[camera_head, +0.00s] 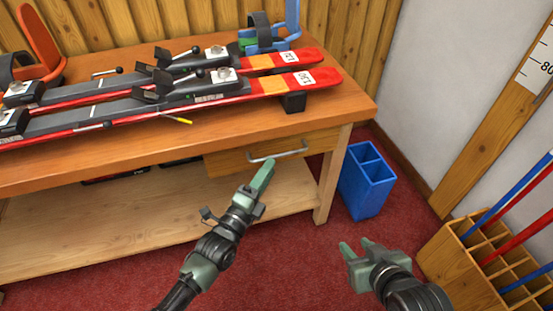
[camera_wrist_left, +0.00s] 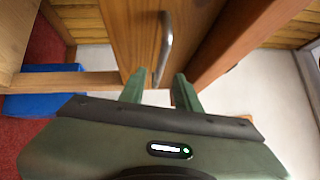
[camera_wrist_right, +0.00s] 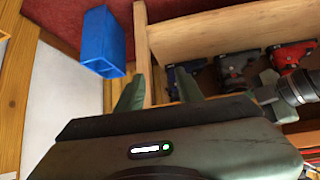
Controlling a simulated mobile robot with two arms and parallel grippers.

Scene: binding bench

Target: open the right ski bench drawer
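The right ski bench drawer (camera_head: 232,161) has a wooden front under the bench top and looks shut. Its pale metal bar handle (camera_head: 278,155) shows in the left wrist view (camera_wrist_left: 166,45), ahead of the fingers and lined up with the gap between them. My left gripper (camera_head: 266,166) is just in front of the handle; its fingers (camera_wrist_left: 157,84) are open with nothing held. Whether they touch the handle I cannot tell. My right gripper (camera_head: 357,246) is open and empty, low over the floor to the right; it also shows in the right wrist view (camera_wrist_right: 158,90).
The wooden bench (camera_head: 130,167) carries red skis (camera_head: 300,82) in a blue and an orange holder. A blue bin (camera_head: 365,185) stands right of the bench leg (camera_head: 331,180). A wooden pole rack (camera_head: 455,262) is at the right. Red floor lies between.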

